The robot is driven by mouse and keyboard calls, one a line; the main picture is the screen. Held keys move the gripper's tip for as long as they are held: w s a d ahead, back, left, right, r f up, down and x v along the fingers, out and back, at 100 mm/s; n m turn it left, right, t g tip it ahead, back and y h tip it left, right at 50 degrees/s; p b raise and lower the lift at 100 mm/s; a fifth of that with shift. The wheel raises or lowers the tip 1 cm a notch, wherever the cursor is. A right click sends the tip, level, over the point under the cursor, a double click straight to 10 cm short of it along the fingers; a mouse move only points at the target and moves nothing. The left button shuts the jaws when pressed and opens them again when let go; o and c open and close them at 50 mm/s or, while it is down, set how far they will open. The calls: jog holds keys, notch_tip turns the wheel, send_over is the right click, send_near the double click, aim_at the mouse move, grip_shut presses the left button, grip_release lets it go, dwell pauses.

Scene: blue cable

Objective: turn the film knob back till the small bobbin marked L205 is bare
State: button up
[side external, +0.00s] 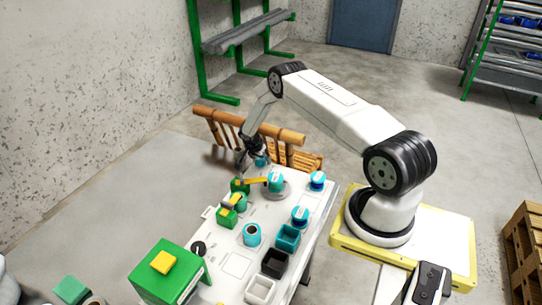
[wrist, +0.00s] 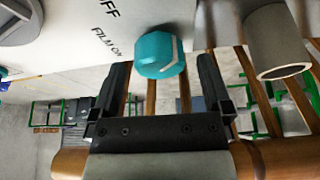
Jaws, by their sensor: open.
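The teal faceted film knob (wrist: 160,52) with a pale pointer mark stands at the panel edge beside the printed words "FILM ON" and part of "OFF". My gripper (wrist: 163,72) is open, its two dark fingers on either side of the knob with a gap to each. In the side view my gripper (side external: 243,158) is at the table's far end beside the small teal knob (side external: 261,161). Teal spools with pale labels (side external: 317,180) (side external: 300,215) stand on the table, and another (side external: 275,181) sits on a grey disc. No L205 marking is legible.
A grey tube (wrist: 270,42) is right of my gripper. Wooden slatted furniture (side external: 285,140) stands behind the table's far end. Green blocks (side external: 227,217), a yellow strip (side external: 256,180), a teal bin (side external: 288,237), a black bin (side external: 274,262) and a green box (side external: 165,280) occupy the table.

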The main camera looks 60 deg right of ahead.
jog(key=shift+d+f, duration=0.1)
jog(key=shift+f, duration=0.05)
jog(key=c, duration=1.3)
jog(key=shift+n, duration=0.5)
jog(key=n+t, duration=0.2)
jog(key=n, duration=0.2)
jog(key=shift+s, duration=0.1)
jog(key=shift+n+t, duration=0.4)
jog(key=shift+n, duration=0.6)
jog(key=shift+n+t+y, duration=0.4)
jog(key=shift+n+y, duration=0.1)
jog(key=shift+n, duration=0.8)
